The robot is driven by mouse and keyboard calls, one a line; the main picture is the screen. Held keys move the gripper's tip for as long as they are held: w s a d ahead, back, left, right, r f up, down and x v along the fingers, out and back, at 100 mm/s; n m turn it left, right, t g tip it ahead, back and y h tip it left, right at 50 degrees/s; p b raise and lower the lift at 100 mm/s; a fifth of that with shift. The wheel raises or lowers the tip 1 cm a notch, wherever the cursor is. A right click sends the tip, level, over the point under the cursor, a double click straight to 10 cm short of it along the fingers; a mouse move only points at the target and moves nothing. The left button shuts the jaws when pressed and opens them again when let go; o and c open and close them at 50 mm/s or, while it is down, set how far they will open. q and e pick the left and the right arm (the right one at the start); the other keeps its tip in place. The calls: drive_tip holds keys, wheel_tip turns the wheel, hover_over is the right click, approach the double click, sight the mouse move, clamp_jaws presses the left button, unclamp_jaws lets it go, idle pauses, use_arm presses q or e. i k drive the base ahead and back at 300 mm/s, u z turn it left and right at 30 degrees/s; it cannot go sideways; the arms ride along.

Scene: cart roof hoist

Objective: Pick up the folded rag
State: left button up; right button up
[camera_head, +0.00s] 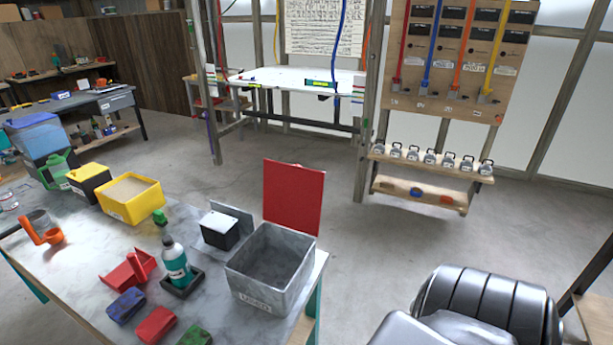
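Three small folded cloth-like bundles lie near the front edge of the grey workbench (75,262): a dark blue one (126,305), a red one (156,325) and a green one (195,336) partly cut off by the bottom of the picture. They lie apart, left of the grey metal bin. I cannot tell which one is the named rag. Neither of my grippers is in view, and nothing is seen touching the bundles.
The bench holds an open grey bin (268,275) with a raised red lid (293,196), a teal bottle (175,262) in a dark tray, a red scoop-like piece (128,270), a white-and-black box (219,229) and a yellow sand box (131,199). Open floor lies beyond.

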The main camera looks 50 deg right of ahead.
sight(121, 310)
drive_tip(key=k, duration=0.25)
drive_tip(key=z, duration=2.35)
drive_tip(key=i, duration=3.25)
drive_tip(key=u, duration=3.9)
